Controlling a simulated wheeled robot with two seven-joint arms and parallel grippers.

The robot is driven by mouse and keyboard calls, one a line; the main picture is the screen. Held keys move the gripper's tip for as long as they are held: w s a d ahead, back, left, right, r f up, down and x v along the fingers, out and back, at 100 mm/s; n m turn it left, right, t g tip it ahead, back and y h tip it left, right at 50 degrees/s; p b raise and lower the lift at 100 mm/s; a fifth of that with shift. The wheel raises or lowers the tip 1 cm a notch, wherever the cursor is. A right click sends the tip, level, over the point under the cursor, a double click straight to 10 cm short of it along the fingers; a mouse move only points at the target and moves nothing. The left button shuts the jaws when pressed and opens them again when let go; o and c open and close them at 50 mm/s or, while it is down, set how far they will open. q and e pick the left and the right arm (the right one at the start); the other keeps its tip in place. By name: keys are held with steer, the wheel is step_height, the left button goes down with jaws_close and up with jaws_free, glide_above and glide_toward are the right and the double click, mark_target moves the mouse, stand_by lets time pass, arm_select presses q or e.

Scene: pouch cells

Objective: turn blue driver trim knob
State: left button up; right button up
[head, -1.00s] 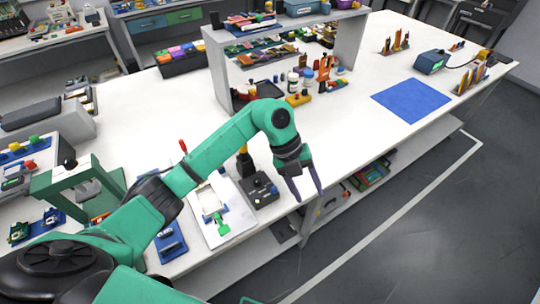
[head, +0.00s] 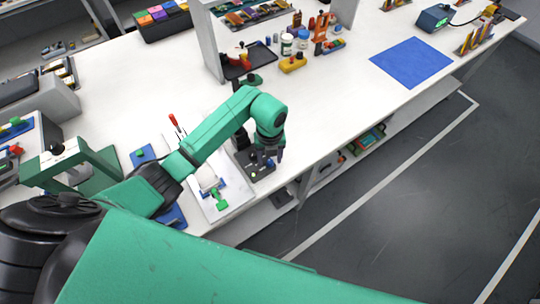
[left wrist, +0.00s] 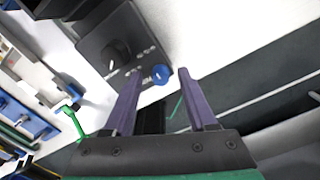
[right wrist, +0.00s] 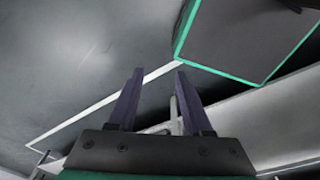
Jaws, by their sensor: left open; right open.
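The blue trim knob (left wrist: 161,73) sits near the edge of a dark driver box (left wrist: 103,38) in the left wrist view. A larger black knob (left wrist: 116,54) and small round fittings are on the same face. My left gripper (left wrist: 159,84) is open, its fingertips on either side of the blue knob in that picture; whether they touch it I cannot tell. In the head view the left gripper (head: 272,153) is over the driver box (head: 251,171) at the table's front edge. My right gripper (right wrist: 159,72) is open and empty over the floor.
A white board with a green clamp (head: 220,199) lies left of the box. A red-handled tool (head: 174,121) stands behind it. A blue mat (head: 411,62) lies at the right, with bare white tabletop (head: 330,105) between.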

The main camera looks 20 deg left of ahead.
arm_select(q)
steer(key=shift+d, duration=0.1)
steer(key=shift+c, duration=0.9)
steer(key=shift+f, duration=0.1)
jaws_close()
arm_select(e)
steer(key=shift+s+a+f, duration=0.1)
steer(key=shift+s+a, duration=0.15)
steer(key=shift+s, duration=0.3)
steer(key=shift+f, duration=0.15)
